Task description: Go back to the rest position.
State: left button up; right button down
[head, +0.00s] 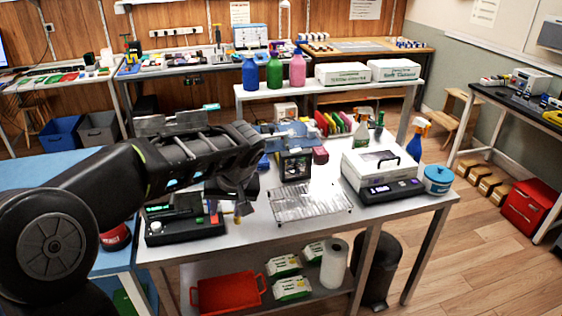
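My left arm comes in from the left and reaches over the near steel table (262,240). Its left gripper (238,207) points down above the table's left part, just right of a black device with a small screen (180,228). My own wrist and arm hide much of the gripper, and its fingers are too small and dark to show whether they are open or shut. I see nothing clearly held in it. My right gripper is not in view.
A wire rack (310,203) stands just right of the gripper. Farther right are a white machine (380,170), a blue tub (438,180) and spray bottles (418,138). A lower shelf holds a red tray (228,293).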

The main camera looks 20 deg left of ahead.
pick_arm(q)
jog(key=w+d+f+m+t+h, duration=0.3)
jog(key=w+d+f+m, duration=0.15)
jog(key=d, duration=0.45)
jog(key=s+d+f+m+h, duration=0.2)
jog(key=d+f+h, duration=0.2)
jog(key=d+f, duration=1.05)
jog(key=s+d+f+n+g, duration=0.1)
jog(key=s+d+f+g, duration=0.1)
jog(key=s+f, duration=0.8)
jog(key=s+d+f+n+g+h, duration=0.1)
jog(key=s+d+f+g, duration=0.1)
jog(key=s+f, duration=0.9)
jog(key=s+g, duration=0.1)
jog(key=s, duration=0.3)
jog(key=shift+s+d, duration=0.3)
jog(key=shift+s, duration=0.05)
jog(key=shift+f, duration=0.1)
